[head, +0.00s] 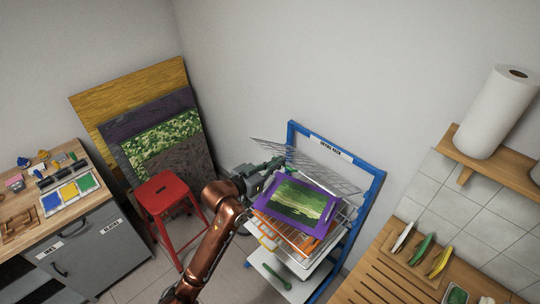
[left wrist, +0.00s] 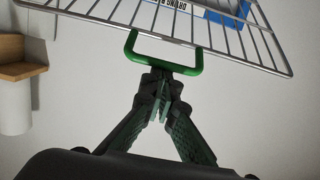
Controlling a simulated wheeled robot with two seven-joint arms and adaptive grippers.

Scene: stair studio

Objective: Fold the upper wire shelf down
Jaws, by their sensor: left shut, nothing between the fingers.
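The upper wire shelf (head: 318,172) is a grey wire grid in the blue drying rack (head: 376,195). It is tilted up, with its free edge raised toward the left. In the left wrist view the wire shelf (left wrist: 258,42) crosses the top, with a green U-shaped handle (left wrist: 164,69) on its near edge. My left gripper (head: 279,162) is at the shelf's raised edge. In the left wrist view its fingers (left wrist: 167,91) are shut and empty, just below the handle bar; I cannot tell whether they touch it. My right gripper is not in view.
Below the raised shelf, a green painting with a purple border (head: 297,204) lies on a lower shelf. A red stool (head: 165,190) and a slatted wooden counter (head: 385,270) flank the rack.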

